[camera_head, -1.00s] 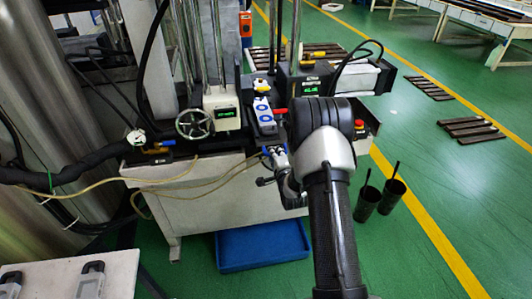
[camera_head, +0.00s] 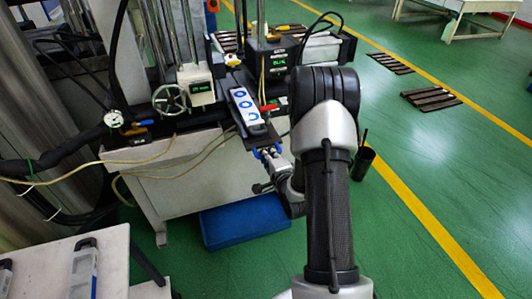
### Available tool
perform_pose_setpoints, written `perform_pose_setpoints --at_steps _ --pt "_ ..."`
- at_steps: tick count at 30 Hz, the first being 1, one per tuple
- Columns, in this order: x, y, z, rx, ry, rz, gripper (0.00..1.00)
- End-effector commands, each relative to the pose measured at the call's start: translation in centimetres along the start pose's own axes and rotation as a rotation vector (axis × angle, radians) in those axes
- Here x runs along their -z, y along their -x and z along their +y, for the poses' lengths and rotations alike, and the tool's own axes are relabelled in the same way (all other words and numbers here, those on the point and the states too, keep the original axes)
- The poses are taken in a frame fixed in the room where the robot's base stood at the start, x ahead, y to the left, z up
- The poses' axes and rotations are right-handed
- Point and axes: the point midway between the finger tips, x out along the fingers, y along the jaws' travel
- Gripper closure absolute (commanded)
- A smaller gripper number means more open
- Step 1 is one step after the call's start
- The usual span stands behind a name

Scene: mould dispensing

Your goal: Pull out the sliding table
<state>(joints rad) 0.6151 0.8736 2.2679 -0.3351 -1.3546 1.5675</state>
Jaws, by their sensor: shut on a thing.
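The sliding table (camera_head: 264,136) is a dark narrow plate that sticks out of the front of the machine, over the edge of its bench. A white mould (camera_head: 244,106) with blue round marks lies on it. My gripper (camera_head: 267,152) is at the near end of the sliding table, shut on its front end. The exact grip on the handle is too small to make out. My arm covers the area right of the gripper.
The machine bench (camera_head: 185,172) has a handwheel (camera_head: 169,99) and hoses on the left. A blue bin (camera_head: 243,225) lies on the floor below. A dark canister (camera_head: 363,163) stands right of my arm. A white table (camera_head: 95,245) is at lower left.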

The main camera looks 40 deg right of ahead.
Motion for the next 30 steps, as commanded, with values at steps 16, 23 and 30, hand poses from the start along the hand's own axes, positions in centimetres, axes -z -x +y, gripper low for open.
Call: perform_pose_setpoints --at_steps 16,23,30 --pt "0.04 0.07 -0.22 0.006 0.002 0.000 0.82" --pt "0.04 0.08 -0.12 0.003 0.001 0.001 0.68" --pt "0.04 0.11 -0.07 0.002 0.001 0.001 0.68"
